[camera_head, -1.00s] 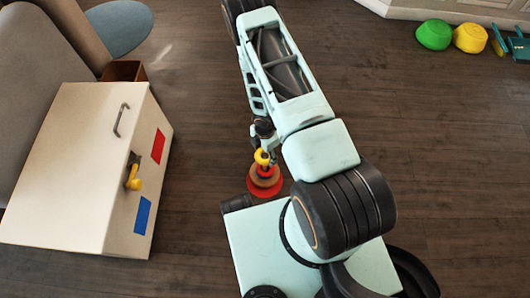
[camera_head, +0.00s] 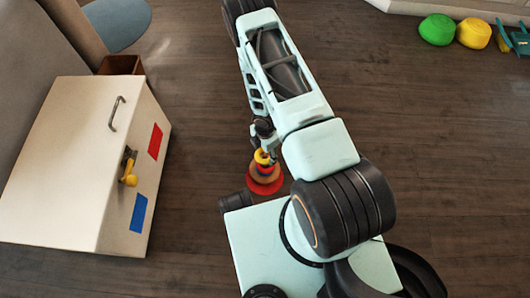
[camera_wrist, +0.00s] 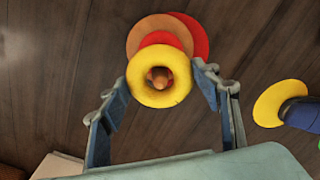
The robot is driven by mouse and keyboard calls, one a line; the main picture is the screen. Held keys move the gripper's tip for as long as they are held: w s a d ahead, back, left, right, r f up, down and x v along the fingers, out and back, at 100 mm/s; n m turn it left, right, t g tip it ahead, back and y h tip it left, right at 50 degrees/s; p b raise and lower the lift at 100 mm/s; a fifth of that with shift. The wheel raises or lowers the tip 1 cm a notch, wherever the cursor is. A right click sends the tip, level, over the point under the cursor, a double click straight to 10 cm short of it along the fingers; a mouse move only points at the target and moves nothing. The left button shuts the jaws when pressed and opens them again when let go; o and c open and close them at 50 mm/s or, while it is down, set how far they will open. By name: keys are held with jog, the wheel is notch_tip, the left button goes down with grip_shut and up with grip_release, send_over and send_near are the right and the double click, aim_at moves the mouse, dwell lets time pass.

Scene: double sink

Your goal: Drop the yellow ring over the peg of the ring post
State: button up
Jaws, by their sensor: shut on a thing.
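The yellow ring (camera_wrist: 140,94) is between the two fingers of my gripper (camera_wrist: 160,76), which is shut on it. The ring also shows in the head view (camera_head: 262,157), above the ring post. The ring post has a red base (camera_wrist: 197,36) and an orange-brown disc (camera_wrist: 145,28); in the head view its red base (camera_head: 265,189) is beside my own base. The peg (camera_wrist: 159,74) shows through the ring's hole, roughly centred. I cannot tell whether its tip is inside the hole or just below it.
A white cabinet (camera_head: 60,165) with a handle, a yellow lever (camera_head: 130,180) and red and blue panels stands at left. Green (camera_head: 437,30) and yellow (camera_head: 474,33) round things lie far right. A flat yellow thing (camera_wrist: 275,103) is right of the post. Dark floor is clear between.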

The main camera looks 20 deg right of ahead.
jog(key=o, duration=1.2)
jog(key=shift+r, duration=0.1)
notch_tip(320, 180, up, 12)
jog(key=shift+w, duration=0.1)
dwell(0.7)
